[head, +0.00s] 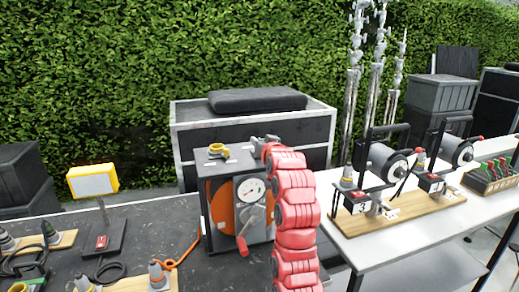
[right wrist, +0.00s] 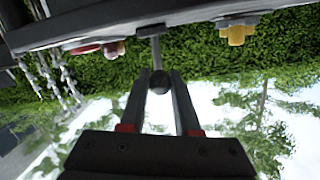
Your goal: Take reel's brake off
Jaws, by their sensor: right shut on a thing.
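The reel unit (head: 206,208) is a grey box with an orange drum (head: 222,206), a white dial and a red-handled crank (head: 243,245) on its front. It stands on the dark table, left of my red right arm. My right gripper (head: 262,142) is at the box's upper right edge, partly hidden behind my arm. In the right wrist view, its two fingers (right wrist: 163,84) close around a dark ball knob (right wrist: 159,87). The knob sits on a short metal stem (right wrist: 156,50) coming out of the box; I take this as the brake lever. My left gripper is out of view.
A yellow cap (head: 217,148) sits on the box top. A yellow lamp (head: 93,180), cables and an orange hose (head: 178,257) lie to the left. Two hand reels (head: 385,162) on a wooden board stand on the white table at right. A large case (head: 320,125) and hedge are behind.

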